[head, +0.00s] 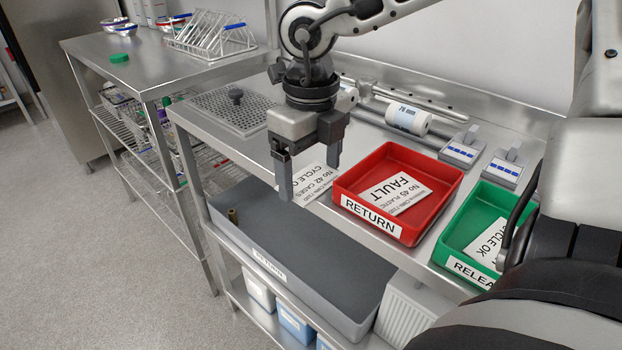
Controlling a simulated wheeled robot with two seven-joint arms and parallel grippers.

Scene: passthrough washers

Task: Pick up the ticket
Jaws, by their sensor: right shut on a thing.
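My right gripper (309,172) reaches in from the top right and is shut on a white ticket (318,186). The ticket's printing includes "No 42 CASES" and "CYCLE OK". It shows between and below the fingers, at the front of the steel bench just left of the red tray. The fingers hide part of the ticket. I cannot tell whether it still touches the bench. My left gripper is not in view.
A red RETURN tray (346,186) holds a FAULT ticket (395,194). A green RELEASE tray (454,237) holds a CYCLE OK ticket (489,243). A label roll (408,119) and two small grey devices stand behind. A grey bin (225,204) sits below the bench edge.

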